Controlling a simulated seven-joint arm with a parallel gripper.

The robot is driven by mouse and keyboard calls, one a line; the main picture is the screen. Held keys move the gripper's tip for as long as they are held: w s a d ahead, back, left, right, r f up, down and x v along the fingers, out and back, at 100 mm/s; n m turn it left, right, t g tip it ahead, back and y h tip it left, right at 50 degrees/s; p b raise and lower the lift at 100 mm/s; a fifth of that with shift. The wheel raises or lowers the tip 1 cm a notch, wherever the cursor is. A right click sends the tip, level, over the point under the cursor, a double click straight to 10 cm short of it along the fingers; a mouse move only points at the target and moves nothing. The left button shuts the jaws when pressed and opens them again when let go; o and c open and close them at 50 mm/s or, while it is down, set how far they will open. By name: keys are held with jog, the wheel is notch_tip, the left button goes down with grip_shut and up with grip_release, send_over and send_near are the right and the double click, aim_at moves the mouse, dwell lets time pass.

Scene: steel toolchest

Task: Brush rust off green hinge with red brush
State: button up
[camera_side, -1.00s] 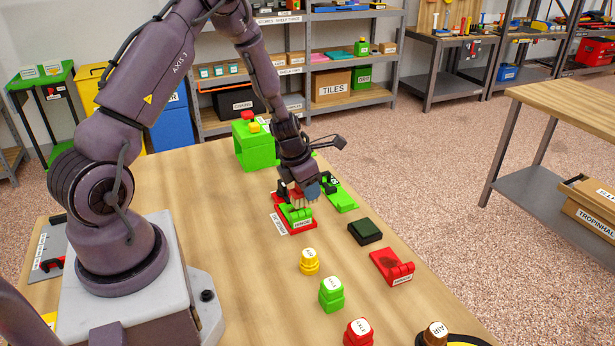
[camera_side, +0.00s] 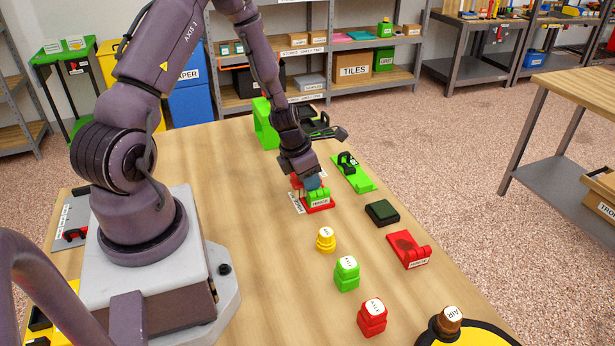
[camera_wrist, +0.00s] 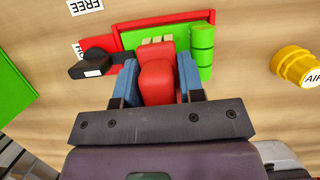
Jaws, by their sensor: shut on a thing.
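My gripper (camera_wrist: 158,82) is shut on the red brush (camera_wrist: 157,75), its blue fingers on either side of the handle. The brush's tan bristles (camera_wrist: 157,41) are at the green hinge (camera_wrist: 185,37), and appear to touch its plate. The hinge lies in a red holder (camera_wrist: 135,22), with its green knuckles on the right in the wrist view. In the side view, the green hinge (camera_side: 318,193) sits on the red holder, partly hidden behind my gripper (camera_side: 311,183). No rust shows on the hinge's visible parts.
A black lever (camera_wrist: 92,67) adjoins the holder. Yellow (camera_side: 325,240), green (camera_side: 346,274) and red (camera_side: 372,317) pieces stand in front.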

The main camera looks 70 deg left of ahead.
jog(key=shift+w, duration=2)
jog(key=shift+w+r, duration=0.2)
jog(key=shift+r, duration=0.4)
jog(key=shift+w+r, duration=0.15)
jog(key=shift+r, duration=3.3)
